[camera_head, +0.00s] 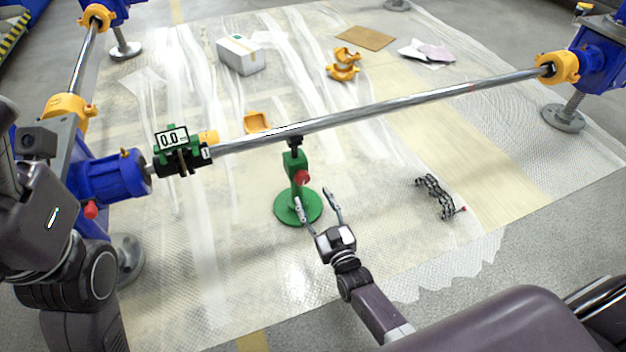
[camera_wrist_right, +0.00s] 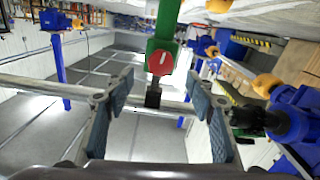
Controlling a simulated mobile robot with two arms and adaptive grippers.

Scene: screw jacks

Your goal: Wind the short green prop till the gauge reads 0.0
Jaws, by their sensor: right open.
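The short green prop (camera_head: 294,166) stands upright on its round green base (camera_head: 312,206) under the long steel tube, its dark head at or very near the tube's underside. Its red knob (camera_head: 302,177) faces me and also shows in the right wrist view (camera_wrist_right: 160,62). The gauge (camera_head: 172,138) on the green clamp at the tube's left end reads 0.0. My right gripper (camera_head: 315,198) is open, close in front of the prop and below the knob. In the right wrist view the knob shows between the spread fingers, which do not touch it. My left gripper's fingers are not visible.
The steel tube (camera_head: 400,104) spans between blue flanged stands. A black chain-like bundle (camera_head: 437,197) lies on the sheeting at right. A white box (camera_head: 240,54), yellow clamp parts (camera_head: 343,66) and cardboard (camera_head: 365,38) lie further back. The floor around the base is clear.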

